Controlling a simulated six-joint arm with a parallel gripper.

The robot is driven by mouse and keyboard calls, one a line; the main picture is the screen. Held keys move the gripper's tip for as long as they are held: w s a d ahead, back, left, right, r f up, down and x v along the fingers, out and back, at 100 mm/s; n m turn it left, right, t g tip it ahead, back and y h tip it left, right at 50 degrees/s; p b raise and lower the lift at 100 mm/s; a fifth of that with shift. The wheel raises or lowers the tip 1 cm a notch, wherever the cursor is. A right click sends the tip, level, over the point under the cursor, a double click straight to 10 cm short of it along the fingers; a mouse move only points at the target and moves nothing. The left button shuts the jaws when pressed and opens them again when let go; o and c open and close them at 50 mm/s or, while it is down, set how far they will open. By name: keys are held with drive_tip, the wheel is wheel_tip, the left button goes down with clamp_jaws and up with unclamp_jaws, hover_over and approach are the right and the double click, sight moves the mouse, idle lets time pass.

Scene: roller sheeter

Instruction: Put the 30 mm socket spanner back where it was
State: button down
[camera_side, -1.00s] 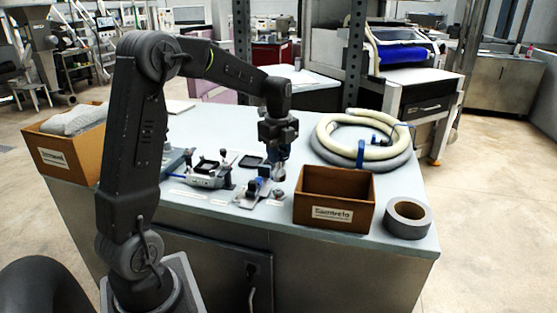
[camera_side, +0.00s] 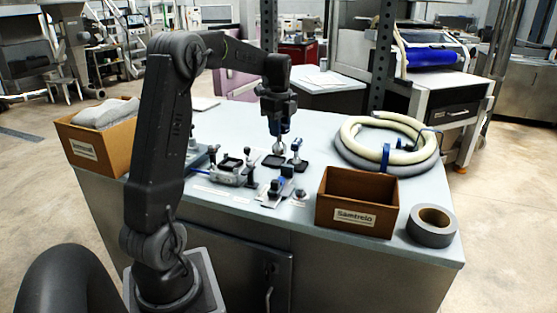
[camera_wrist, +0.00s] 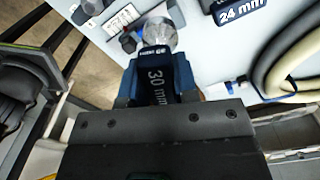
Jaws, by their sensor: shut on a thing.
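My gripper (camera_side: 278,124) is shut on the 30 mm socket spanner, a dark blue handle marked "30 mm" (camera_wrist: 157,88) with a shiny metal socket end (camera_wrist: 158,34). In the side view the spanner (camera_side: 280,144) hangs roughly upright, socket end down, over or just in front of a small black tray (camera_side: 273,161). Whether it touches the tray cannot be told. To its right a second blue-handled spanner (camera_side: 296,147) stands on another black tray (camera_side: 299,167). In the wrist view a blue piece marked "24 mm" (camera_wrist: 240,12) shows at the top right.
Metal fixtures with blue and black knobs (camera_side: 279,190) stand in front of the trays. An open brown box (camera_side: 357,201), a grey tape roll (camera_side: 432,226) and a coiled hose (camera_side: 390,145) lie to the right. Another brown box (camera_side: 98,150) holding grey cloth stands at left.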

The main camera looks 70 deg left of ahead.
drive_tip(key=s+a+r+n, duration=0.1)
drive_tip(key=s+a+n, duration=0.1)
drive_tip(key=s+a, duration=0.35)
drive_tip(key=s+a+r+n, duration=0.1)
drive_tip(key=s+a+n, duration=0.1)
drive_tip(key=a, duration=0.6)
drive_tip(key=shift+w+d+f, duration=0.45)
drive_tip(key=shift+w+f, duration=1.25)
drive_tip(key=shift+f, duration=0.15)
drive_tip(key=shift+w+d+f, duration=0.45)
drive_tip(key=shift+w+f, duration=1.3)
drive_tip(key=shift+f, duration=0.1)
drive_tip(key=shift+w+d+f, duration=0.45)
drive_tip(key=shift+w+f, duration=1.25)
drive_tip(key=shift+f, duration=0.15)
drive_tip(key=shift+f, duration=0.1)
drive_tip(key=c, duration=0.9)
unclamp_jaws()
